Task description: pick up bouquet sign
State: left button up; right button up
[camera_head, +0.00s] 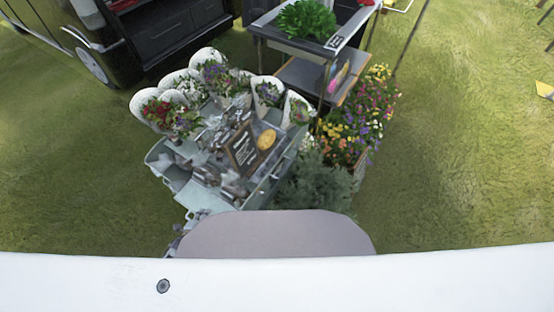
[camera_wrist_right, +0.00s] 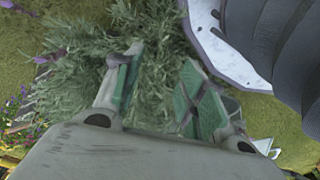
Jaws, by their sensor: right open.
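The bouquet sign (camera_head: 243,149) is a small dark board in a brown frame with pale lettering. It stands tilted on the cluttered grey-green flower cart in the head view. My right gripper (camera_wrist_right: 162,88) shows in the right wrist view, with its two green-padded fingers apart and nothing between them but grey-green foliage behind. The sign does not show in that view. I cannot make out my left gripper in the head view.
White-wrapped bouquets (camera_head: 267,91) line the cart's back edge. A yellow round item (camera_head: 266,139) sits beside the sign, with metal items around it. A grey-green bush (camera_head: 312,184) and colourful flowers (camera_head: 368,112) stand right of the cart. Open grass (camera_head: 450,150) lies farther right.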

pick_arm(q)
jog(key=w+d+r+m+t+h+b, duration=0.1)
jog(key=w+r+m+t+b, duration=0.1)
jog(key=w+r+m+b, duration=0.3)
jog(key=m+t+h+b, duration=0.3)
jog(key=m+h+b, duration=0.4)
jog(key=m+b, duration=0.7)
send_near(232, 162)
jog(key=shift+w+d+m+p, duration=0.35)
jog(key=shift+w+m+p, duration=0.25)
jog(key=shift+m+p, duration=0.15)
jog(key=shift+w+d+m+p, duration=0.35)
jog(key=shift+w+m+p, duration=0.25)
jog(key=shift+m+p, duration=0.15)
pick_arm(e)
jog(key=w+a+r, duration=0.1)
jog(key=w+r, duration=0.1)
jog(key=r, duration=0.5)
jog(key=w+a+r+t, duration=0.1)
jog(key=w+a+r, duration=0.1)
jog(key=r, duration=0.4)
jog(key=shift+w+r+y, duration=0.35)
jog(key=shift+w+y, duration=0.05)
jog(key=shift+w, duration=0.1)
pick_arm(q)
jog(key=shift+w, duration=0.15)
